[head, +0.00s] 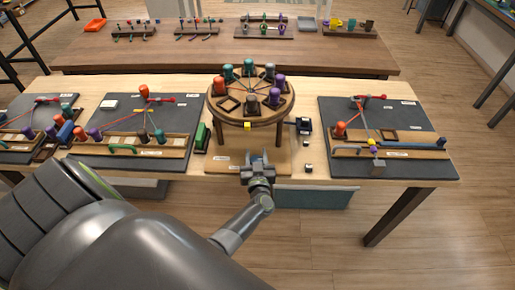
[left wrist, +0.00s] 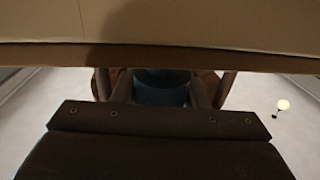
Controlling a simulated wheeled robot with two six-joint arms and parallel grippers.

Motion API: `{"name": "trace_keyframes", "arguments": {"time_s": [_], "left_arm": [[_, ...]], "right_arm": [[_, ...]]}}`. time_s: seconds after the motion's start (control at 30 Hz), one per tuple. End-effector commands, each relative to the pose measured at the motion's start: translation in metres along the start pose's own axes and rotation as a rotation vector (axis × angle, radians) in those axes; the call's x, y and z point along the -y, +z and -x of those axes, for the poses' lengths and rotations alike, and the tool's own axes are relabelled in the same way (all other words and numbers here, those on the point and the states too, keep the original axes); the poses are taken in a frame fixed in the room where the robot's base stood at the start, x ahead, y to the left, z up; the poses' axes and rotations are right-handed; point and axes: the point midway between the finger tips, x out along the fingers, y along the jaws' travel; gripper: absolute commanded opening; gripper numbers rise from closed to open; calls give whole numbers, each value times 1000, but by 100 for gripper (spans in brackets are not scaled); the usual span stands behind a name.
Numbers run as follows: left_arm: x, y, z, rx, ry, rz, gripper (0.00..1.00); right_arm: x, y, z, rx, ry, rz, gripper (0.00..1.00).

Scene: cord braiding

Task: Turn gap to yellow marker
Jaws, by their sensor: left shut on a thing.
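A round wooden turntable (head: 252,116) stands at the middle of the table in the head view. Its top carries several upright spools: an orange one (head: 219,87), teal ones, a grey one and purple ones. Empty square seats (head: 230,104) show at its front left and front, the gap in the ring. A yellow marker (head: 247,126) is at the front edge of the disc. My left gripper (head: 258,160) is in front of and below the disc. In the left wrist view its fingers close around a dark blue rounded thing (left wrist: 160,88), partly hidden. My right gripper is not in view.
Dark boards with cords and spools lie left (head: 130,105) and right (head: 416,115) of the turntable. A green block (head: 201,137) and a dark box (head: 303,125) stand close beside it. A back table (head: 225,55) holds several racks.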

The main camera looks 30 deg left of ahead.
Motion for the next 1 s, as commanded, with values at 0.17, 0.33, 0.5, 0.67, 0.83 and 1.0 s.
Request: {"name": "trace_keyframes", "arguments": {"time_s": [0.17, 0.33, 0.5, 0.67, 0.83, 1.0], "left_arm": [[0, 0, 0, 1, -167, 2, 16], [3, 2, 0, -1, -321, 2, 16], [6, 3, 1, -1, -458, 3, 16], [8, 3, 2, -1, -557, 2, 16], [10, 2, 3, -1, -629, 2, 16], [11, 1, 3, 0, -667, 1, 16]], "right_arm": [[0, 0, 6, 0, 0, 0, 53], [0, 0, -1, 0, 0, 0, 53], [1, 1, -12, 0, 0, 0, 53], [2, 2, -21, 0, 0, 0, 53], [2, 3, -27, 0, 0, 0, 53], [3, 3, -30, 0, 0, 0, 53]]}}
